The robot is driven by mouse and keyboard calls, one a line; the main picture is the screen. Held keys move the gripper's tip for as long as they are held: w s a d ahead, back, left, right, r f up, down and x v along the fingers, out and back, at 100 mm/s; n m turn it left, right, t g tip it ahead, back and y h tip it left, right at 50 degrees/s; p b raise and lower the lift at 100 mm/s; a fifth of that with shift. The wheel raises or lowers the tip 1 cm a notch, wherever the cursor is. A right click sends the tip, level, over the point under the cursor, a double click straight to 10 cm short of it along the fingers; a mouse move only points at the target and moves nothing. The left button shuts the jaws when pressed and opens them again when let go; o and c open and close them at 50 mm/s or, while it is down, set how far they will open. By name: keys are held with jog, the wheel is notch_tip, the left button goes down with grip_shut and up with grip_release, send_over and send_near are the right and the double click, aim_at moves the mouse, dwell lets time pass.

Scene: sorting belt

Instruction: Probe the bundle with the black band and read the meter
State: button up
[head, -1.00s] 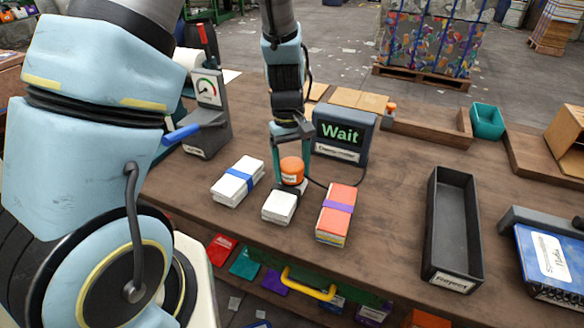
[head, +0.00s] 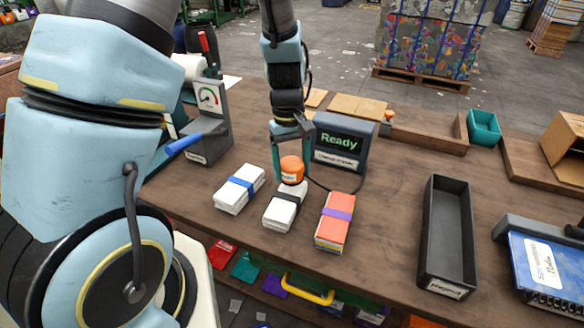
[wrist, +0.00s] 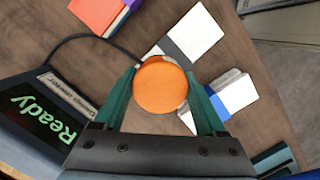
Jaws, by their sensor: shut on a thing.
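My gripper (head: 291,158) is shut on the orange probe (head: 291,168), which also shows between my fingers in the wrist view (wrist: 161,84). The probe sits at the far end of the white bundle with the black band (head: 284,208) and appears to touch it. In the wrist view, the probe hides part of that bundle (wrist: 205,28). The meter (head: 340,143) stands behind, and its screen reads "Ready" in green. A cable runs from the probe to the meter.
A white bundle with a blue band (head: 239,189) lies to the left, and an orange-topped bundle with a purple band (head: 335,222) to the right. A dial device with a blue lever (head: 209,122) stands at left. A black tray (head: 447,240) is at right.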

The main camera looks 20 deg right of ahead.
jog(key=shift+r+p, duration=1.9)
jog(key=shift+r, duration=0.65)
jog(key=shift+s+f, duration=0.1)
